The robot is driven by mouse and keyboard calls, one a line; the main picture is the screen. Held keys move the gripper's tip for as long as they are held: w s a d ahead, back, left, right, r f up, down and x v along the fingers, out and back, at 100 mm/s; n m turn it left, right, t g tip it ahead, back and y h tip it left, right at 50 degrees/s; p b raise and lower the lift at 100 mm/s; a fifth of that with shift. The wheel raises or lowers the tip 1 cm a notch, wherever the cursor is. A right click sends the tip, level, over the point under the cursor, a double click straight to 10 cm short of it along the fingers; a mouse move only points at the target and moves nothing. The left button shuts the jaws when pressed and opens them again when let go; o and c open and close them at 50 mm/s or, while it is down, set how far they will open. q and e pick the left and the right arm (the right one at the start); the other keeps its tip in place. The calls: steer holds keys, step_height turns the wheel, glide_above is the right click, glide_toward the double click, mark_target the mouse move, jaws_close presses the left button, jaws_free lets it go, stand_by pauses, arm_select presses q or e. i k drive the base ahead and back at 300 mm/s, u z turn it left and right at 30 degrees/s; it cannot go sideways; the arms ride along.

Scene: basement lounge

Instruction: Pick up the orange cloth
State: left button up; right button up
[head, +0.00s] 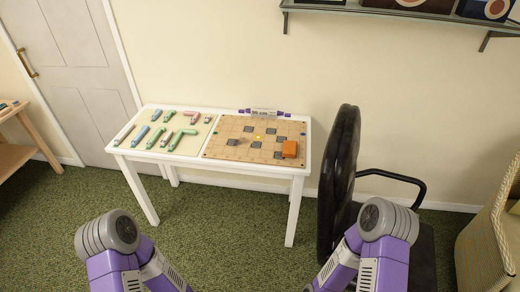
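A small orange item (289,149), which looks like the folded orange cloth, lies near the right end of a tan board (222,148) with dark squares. The board lies on the right half of a white table (230,170) against the wall. Parts of my two purple and grey arms show at the bottom of the head view, short of the table. Neither of my grippers is in view. Nothing touches the orange item.
Several coloured pieces (168,139) lie on the table's left half. A purple-ended clear item (264,112) lies at the board's back edge. A black chair (338,175) stands close to the table's right end. Green carpet (215,225) is open before the table.

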mark_target(290, 148)
steer(key=u, duration=1.35)
steer(key=i, duration=2.4)
steer(key=z, duration=3.45)
